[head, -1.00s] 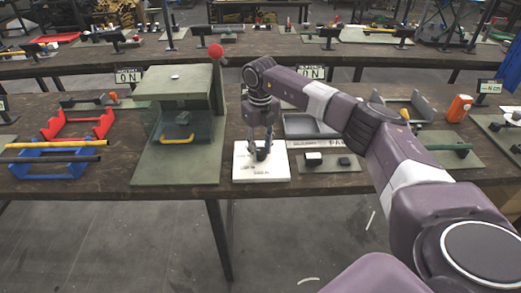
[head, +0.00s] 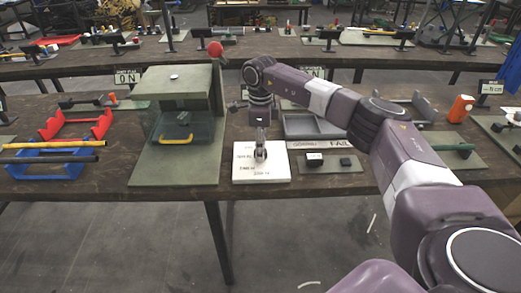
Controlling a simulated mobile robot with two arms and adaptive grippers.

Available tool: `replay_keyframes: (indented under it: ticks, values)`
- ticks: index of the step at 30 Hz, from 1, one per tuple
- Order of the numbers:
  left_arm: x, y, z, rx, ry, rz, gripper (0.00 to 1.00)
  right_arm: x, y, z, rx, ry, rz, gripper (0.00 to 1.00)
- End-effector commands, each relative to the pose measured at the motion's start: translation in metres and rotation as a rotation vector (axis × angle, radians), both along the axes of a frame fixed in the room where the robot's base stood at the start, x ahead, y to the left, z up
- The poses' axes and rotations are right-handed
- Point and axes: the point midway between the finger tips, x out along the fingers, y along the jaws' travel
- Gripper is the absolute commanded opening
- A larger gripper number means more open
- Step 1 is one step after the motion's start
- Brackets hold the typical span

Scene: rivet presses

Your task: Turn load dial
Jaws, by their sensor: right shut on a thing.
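The load dial's white plate (head: 280,172) lies on the bench right of the green press, with small dark markings on its left side and front. My right gripper (head: 260,153) points straight down over the middle of the plate, shut on the dial's knob. I see the gripper nearly edge-on, so one finger hides the other and most of the knob. The dial's pointer and exact setting cannot be made out. My left gripper is not in view.
The green press (head: 176,88) with a red-ball lever (head: 216,49) stands close left of the plate. A grey tray (head: 308,126) lies behind right, and a green mat with small dark blocks (head: 345,161) lies to the right. Bare floor lies in front.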

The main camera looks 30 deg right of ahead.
Motion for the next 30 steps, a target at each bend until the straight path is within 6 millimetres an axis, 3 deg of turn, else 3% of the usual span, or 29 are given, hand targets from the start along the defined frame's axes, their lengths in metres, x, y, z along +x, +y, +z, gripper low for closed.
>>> replay_keyframes:
  ticks: [18, 30]
  values:
    - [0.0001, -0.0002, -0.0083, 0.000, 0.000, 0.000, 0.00, 0.0016, -0.0006, 0.0017, -0.001, -0.007, 0.576, 0.07]
    - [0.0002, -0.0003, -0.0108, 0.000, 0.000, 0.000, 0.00, 0.0014, -0.0005, 0.0017, -0.001, -0.005, 0.830, 0.07]
